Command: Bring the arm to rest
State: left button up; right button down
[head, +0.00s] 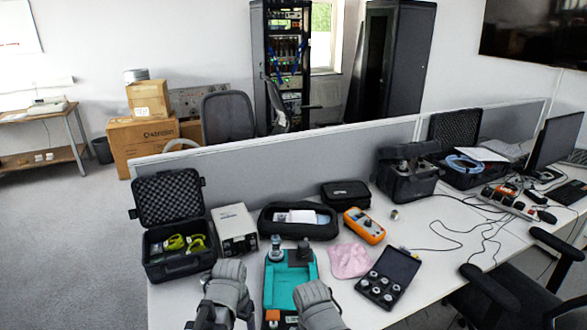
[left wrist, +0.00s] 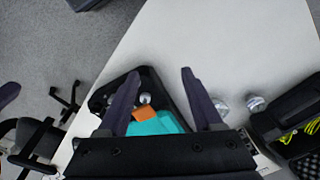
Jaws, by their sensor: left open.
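My left arm (head: 228,287) and right arm (head: 318,306) show as grey links at the bottom of the head view; their fingertips do not show there. In the left wrist view my left gripper (left wrist: 156,76) is open, its two dark fingers apart with nothing between the tips. A teal device (head: 303,268) with an orange part stands between my arms in the head view. It also shows in the left wrist view (left wrist: 150,125), below the fingertips and partly hidden by the gripper. My right gripper is not visible.
An open black case (head: 180,263) with yellow-green items stands at left, beside a beige box (head: 235,228). A pink cloth (head: 350,260), a case of metal pieces (head: 390,278) and an orange meter (head: 364,226) lie right. A grey partition (head: 290,160) runs behind.

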pick_arm(q)
jog(key=s+d+y, duration=0.1)
jog(key=s+d, duration=0.7)
jog(key=shift+g, duration=0.4)
jog(key=shift+r, duration=0.1)
dwell(0.6)
jog(key=shift+w, duration=0.1)
jog(key=shift+c, duration=1.2)
jog(key=shift+w+f, duration=0.1)
jog(key=shift+f, duration=0.2)
jog(key=shift+c, duration=0.3)
jog(key=w+d+m, duration=0.1)
jog(key=w+d, duration=0.1)
jog(key=w, duration=0.2)
jog(key=w+d+m, duration=0.1)
jog(key=w+d, duration=0.1)
jog(key=w, duration=0.2)
jog(key=w+d+m+h, duration=0.1)
jog(key=w+d+m, duration=0.1)
jog(key=w, duration=0.3)
jog(key=shift+r, duration=0.2)
